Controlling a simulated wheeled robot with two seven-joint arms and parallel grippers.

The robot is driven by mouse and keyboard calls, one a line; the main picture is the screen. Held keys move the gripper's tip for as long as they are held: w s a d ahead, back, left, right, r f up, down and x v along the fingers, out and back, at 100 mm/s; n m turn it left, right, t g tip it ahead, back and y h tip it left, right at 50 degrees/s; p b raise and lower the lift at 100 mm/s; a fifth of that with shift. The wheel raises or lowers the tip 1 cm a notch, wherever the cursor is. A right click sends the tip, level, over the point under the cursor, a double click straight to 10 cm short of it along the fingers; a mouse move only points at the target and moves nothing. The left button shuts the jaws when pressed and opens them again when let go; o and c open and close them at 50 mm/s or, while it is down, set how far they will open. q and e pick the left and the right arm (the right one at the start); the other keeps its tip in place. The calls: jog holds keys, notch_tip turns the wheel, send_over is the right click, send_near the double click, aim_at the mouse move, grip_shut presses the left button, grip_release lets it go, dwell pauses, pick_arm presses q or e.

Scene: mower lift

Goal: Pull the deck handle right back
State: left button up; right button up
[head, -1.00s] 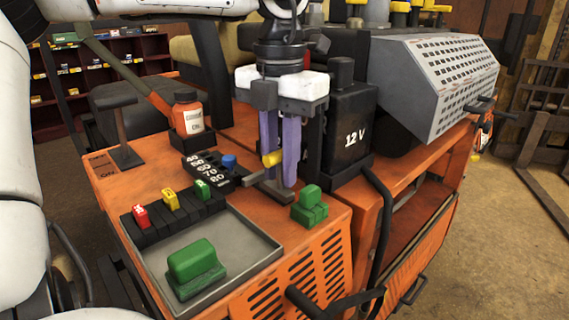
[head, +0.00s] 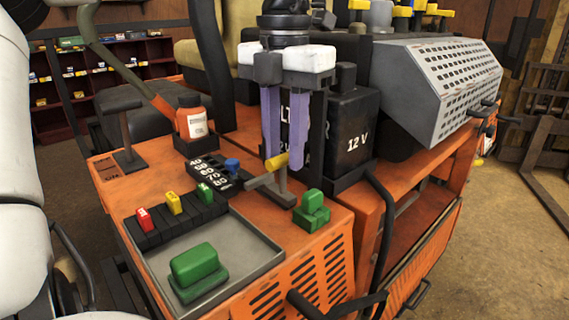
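A small lever with a grey crossbar and yellow end (head: 276,164), which I take for the deck handle, stands on the orange mower's top panel. The yellow end lies at the fingertips and partly overlaps the left finger in the picture. I cannot tell whether they touch. My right gripper is not in view.
A black 12 V battery (head: 350,135) stands close right of the fingers. A green block (head: 312,212), a blue knob (head: 232,164) and a tray (head: 262,255) with a green block surround the lever. A dark T-handle (head: 122,130) and orange bottle (head: 193,118) stand left.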

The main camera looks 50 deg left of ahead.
pick_arm(q)
notch_tip(320, 180, up, 6)
jog(key=shift+r, duration=0.15)
dwell(0.6)
